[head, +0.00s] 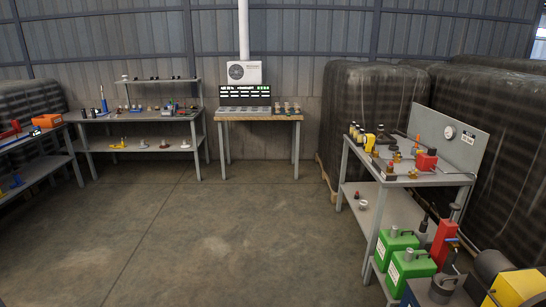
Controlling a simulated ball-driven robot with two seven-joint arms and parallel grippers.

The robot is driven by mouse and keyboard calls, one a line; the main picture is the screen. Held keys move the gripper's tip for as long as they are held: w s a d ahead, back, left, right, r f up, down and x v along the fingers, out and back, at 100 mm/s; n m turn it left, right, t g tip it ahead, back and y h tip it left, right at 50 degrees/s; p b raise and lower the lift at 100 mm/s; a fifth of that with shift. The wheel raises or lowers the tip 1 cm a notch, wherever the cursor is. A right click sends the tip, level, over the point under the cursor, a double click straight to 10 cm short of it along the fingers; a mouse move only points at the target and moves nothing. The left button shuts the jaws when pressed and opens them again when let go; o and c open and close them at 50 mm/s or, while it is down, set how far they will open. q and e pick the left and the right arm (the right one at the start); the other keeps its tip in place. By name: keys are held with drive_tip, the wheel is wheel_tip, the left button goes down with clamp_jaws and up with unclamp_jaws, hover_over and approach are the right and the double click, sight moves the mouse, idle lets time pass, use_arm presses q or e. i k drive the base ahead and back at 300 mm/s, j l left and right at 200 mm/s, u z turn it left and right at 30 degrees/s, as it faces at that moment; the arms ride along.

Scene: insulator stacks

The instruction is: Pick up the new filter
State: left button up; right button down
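I cannot make out which object is the new filter; many items are small at this distance. Small dark cylinders with pale tops (356,132) stand at the far left end of the right-hand workbench (432,180). Small brown and pale parts (287,107) stand on the wooden-topped table (258,118) at the back. More small parts (152,109) sit on the grey bench at the back left. Neither of my grippers shows in the head view.
Green containers (409,268) and a red pump-like unit (443,240) stand low at the right. An orange box (47,120) lies on the left bench. Dark wrapped pallets (368,95) stand behind the right bench. The concrete floor (220,230) in the middle is clear.

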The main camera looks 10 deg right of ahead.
sight(361, 135)
drive_tip(key=i+z, duration=0.15)
drive_tip(key=i, duration=1.1)
drive_tip(key=i+z, duration=0.15)
drive_tip(key=i, duration=1.15)
drive_tip(key=i+l+z, duration=0.2)
drive_tip(key=i, duration=0.4)
drive_tip(key=i+j+z, duration=0.2)
drive_tip(key=i, duration=0.45)
drive_tip(key=i+z, duration=0.2)
drive_tip(key=i, duration=0.4)
drive_tip(key=i+j+z, duration=0.2)
drive_tip(key=i, duration=0.4)
drive_tip(key=i+z, duration=0.3)
drive_tip(key=i+j+z, duration=0.3)
drive_tip(key=i, duration=0.15)
drive_tip(key=l, duration=0.1)
